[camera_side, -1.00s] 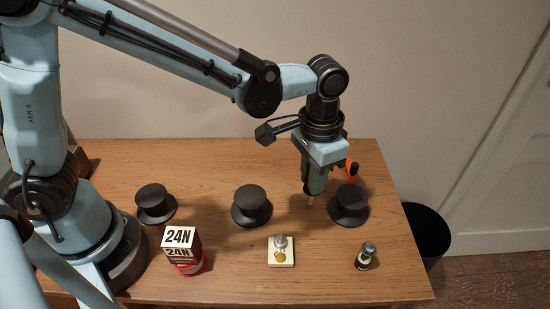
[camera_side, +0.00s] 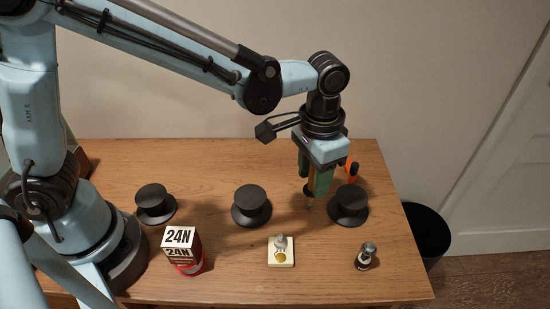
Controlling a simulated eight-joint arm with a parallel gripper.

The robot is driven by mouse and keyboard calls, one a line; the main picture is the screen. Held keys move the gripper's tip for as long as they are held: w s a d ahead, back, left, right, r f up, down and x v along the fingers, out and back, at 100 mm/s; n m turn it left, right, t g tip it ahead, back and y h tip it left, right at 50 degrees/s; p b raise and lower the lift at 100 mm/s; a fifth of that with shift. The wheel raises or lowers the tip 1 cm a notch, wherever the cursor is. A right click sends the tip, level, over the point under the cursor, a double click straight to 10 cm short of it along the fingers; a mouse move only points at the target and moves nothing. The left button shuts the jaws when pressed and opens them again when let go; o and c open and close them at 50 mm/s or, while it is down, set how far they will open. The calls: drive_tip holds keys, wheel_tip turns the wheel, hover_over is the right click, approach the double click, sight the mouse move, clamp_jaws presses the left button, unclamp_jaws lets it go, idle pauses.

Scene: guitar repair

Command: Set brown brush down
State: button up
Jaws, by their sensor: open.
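My gripper (camera_side: 313,178) points down over the right part of the wooden table, just left of the rightmost black round stand. Its two green fingers are apart. A slim brown upright thing, likely the brown brush (camera_side: 311,187), shows between and below the fingers. Its lower end (camera_side: 309,204) is close to the table top. The fingers partly hide it, and I cannot tell whether it touches the table or a finger.
Black round stands are at left (camera_side: 155,203), middle (camera_side: 251,205) and right (camera_side: 348,205). In front are a box marked 24N (camera_side: 180,243), a cream block (camera_side: 281,257) and a small bottle (camera_side: 367,256). An orange-and-black item (camera_side: 353,171) is behind the right stand.

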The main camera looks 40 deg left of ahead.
wheel_tip(320, 180, up, 11)
drive_tip(key=shift+r, duration=0.15)
drive_tip(key=shift+a+r, duration=0.1)
drive_tip(key=shift+a, duration=0.25)
drive_tip(key=s+a+f+n+t, duration=0.2)
drive_tip(key=s+a+t, duration=0.1)
drive_tip(key=a, duration=0.6)
drive_tip(key=s+a+f+n+t, duration=0.1)
drive_tip(key=s+a+f+t, duration=0.2)
drive_tip(key=a, duration=0.5)
drive_tip(key=shift+a+n+t, duration=0.4)
drive_tip(key=shift+t, duration=0.2)
drive_tip(key=shift+s, duration=0.1)
